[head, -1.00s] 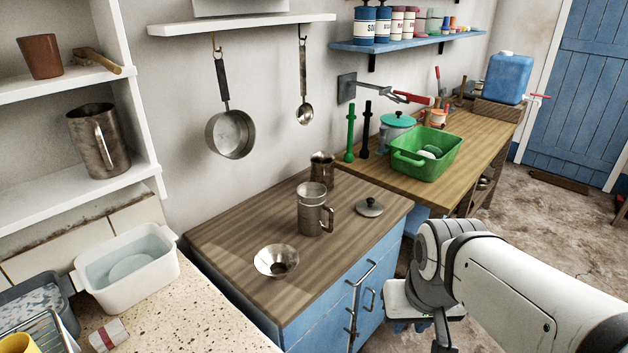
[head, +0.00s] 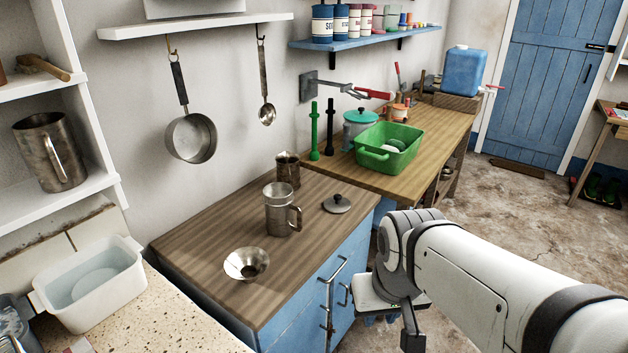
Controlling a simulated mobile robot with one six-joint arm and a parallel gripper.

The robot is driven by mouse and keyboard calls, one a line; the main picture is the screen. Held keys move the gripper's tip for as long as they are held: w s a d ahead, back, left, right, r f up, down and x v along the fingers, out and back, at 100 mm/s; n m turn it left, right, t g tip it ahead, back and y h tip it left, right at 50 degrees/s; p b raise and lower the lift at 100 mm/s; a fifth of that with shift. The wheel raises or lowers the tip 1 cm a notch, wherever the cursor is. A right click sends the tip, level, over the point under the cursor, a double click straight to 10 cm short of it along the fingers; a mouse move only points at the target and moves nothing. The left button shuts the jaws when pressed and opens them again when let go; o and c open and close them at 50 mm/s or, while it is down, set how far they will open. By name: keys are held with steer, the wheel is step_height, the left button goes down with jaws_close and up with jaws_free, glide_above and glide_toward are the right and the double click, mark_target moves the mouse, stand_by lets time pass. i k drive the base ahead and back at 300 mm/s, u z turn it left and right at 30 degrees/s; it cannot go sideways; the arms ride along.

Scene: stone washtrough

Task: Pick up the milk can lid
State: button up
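A round grey metal lid with a dark knob (head: 337,204), which looks like the milk can lid, lies flat on the wooden top of the blue cabinet, near its right back corner. To its left stands a metal can (head: 279,218) with a handle and a paler metal piece in its mouth. My gripper (head: 380,319) hangs low in front of the cabinet's right side, below the worktop and well apart from the lid.
A metal funnel (head: 246,263) lies at the front of the wooden top (head: 205,235). A small metal jug (head: 288,169) stands behind the can. A green basin (head: 389,147) sits on the bench at the back right. Cabinet handles (head: 328,300) jut out near my gripper.

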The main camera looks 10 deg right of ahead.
mark_target(336, 204)
steer(key=k, duration=0.5)
steer(key=z, duration=0.5)
steer(key=i, duration=0.8)
steer(key=z, duration=0.35)
steer(key=i, duration=1.5)
steer(key=u, duration=0.4)
